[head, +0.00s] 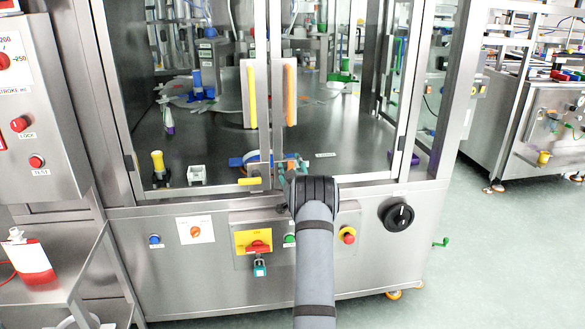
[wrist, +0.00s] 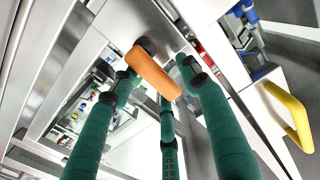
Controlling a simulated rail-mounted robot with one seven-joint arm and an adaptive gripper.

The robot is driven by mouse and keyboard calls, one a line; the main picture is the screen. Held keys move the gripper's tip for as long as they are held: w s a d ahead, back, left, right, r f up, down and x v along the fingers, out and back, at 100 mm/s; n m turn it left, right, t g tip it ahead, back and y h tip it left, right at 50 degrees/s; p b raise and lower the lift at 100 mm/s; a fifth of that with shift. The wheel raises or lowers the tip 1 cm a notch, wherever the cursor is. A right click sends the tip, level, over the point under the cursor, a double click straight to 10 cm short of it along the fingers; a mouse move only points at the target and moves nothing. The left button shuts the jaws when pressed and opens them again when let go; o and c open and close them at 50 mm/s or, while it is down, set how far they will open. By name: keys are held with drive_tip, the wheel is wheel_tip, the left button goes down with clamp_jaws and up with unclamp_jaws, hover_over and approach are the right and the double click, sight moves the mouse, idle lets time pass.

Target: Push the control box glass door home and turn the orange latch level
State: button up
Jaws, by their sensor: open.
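An orange latch (wrist: 152,74) shows near the middle of the wrist view, on a grey metal frame; it lies slanted in that picture. My gripper (wrist: 158,68) is open, its green fingers reaching to either side of the latch; whether they touch it I cannot tell. Clear panes (wrist: 85,105) with small coloured parts behind them show at the left of the wrist view; I cannot tell whether they are the control box glass door. In the head view my gripper (head: 288,172) is at the cabinet's lower front, mostly hidden by my arm. I cannot make out the latch there.
The steel cabinet has glazed doors with a yellow handle (head: 252,94) and an orange handle (head: 291,96). Below are a red switch on a yellow plate (head: 253,241), a red button (head: 347,235) and a black knob (head: 398,215). Open floor (head: 485,260) lies to the right.

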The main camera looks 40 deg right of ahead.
drive_tip(key=c, duration=1.2)
clamp_jaws()
